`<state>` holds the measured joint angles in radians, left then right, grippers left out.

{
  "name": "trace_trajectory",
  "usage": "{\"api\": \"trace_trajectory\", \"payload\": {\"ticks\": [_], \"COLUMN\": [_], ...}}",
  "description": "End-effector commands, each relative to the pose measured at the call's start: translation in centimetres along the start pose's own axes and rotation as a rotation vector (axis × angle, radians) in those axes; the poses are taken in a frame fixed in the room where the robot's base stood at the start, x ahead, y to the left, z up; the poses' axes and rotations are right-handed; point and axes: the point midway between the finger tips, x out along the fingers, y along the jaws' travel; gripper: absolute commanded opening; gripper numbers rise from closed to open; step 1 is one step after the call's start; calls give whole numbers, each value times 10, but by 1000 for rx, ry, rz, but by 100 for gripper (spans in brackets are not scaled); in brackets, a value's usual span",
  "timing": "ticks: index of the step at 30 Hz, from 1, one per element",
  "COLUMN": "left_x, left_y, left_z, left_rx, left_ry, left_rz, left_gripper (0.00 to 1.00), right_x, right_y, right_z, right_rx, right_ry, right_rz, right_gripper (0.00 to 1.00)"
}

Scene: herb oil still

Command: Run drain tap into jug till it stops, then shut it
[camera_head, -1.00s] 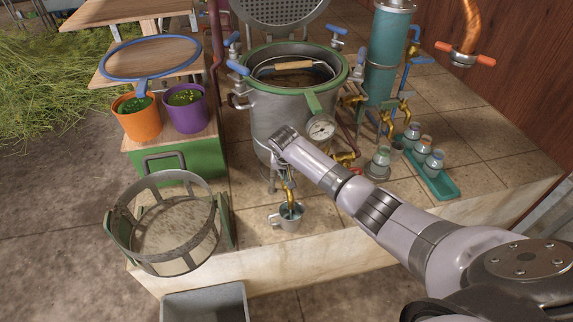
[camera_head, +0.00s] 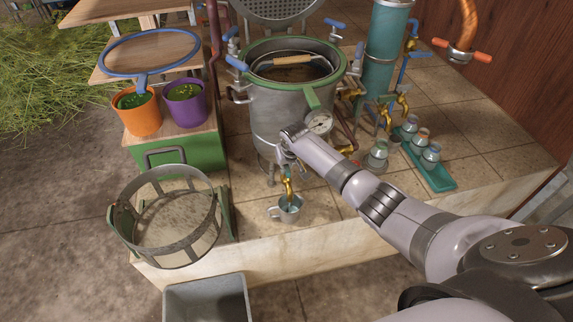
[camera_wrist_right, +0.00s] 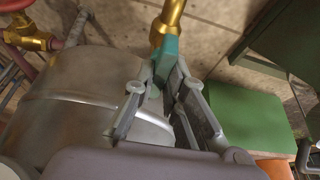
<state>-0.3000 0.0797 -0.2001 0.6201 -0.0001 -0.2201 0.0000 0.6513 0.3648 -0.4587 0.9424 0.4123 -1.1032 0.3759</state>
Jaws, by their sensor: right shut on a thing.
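The drain tap is a brass spout (camera_head: 288,187) at the foot of the big metal still pot (camera_head: 268,118). Its teal handle (camera_wrist_right: 164,60) and brass body (camera_wrist_right: 170,20) show in the right wrist view. My right gripper (camera_wrist_right: 158,88) is shut on the teal handle, with a finger on either side. In the head view my right gripper (camera_head: 284,158) is in front of the pot's lower wall, and my wrist hides part of the tap. The small metal jug (camera_head: 276,212) stands upright under the spout, with bluish liquid inside. A falling stream is not clear. My left gripper is out of view.
A round dial gauge (camera_head: 320,123) sits close to my wrist. Small bottles stand in a green tray (camera_head: 440,178) at the right. A mesh basket (camera_head: 166,256) is at the left, and a grey bin (camera_head: 205,300) is below the ledge. Bare tiles lie right of the jug.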

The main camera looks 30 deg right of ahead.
Motion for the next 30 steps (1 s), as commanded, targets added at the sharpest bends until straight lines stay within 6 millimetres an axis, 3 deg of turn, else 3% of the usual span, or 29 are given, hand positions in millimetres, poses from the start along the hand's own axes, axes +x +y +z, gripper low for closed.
{"api": "trace_trajectory", "payload": {"ticks": [3,4,12,23,30], "left_x": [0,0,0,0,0], "left_y": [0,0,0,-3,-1], "left_z": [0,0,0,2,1], "left_rx": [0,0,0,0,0], "left_ry": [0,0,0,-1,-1], "left_rz": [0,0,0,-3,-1], "left_gripper": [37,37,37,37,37], "right_x": [0,0,0,-2,-26], "right_y": [1,1,0,0,0], "right_z": [0,0,0,0,-1], "right_rx": [-4,-4,-2,0,-2], "right_ry": [1,1,0,1,3], "right_rz": [2,2,2,1,-1], "right_gripper": [0,12,30,31,31]}}
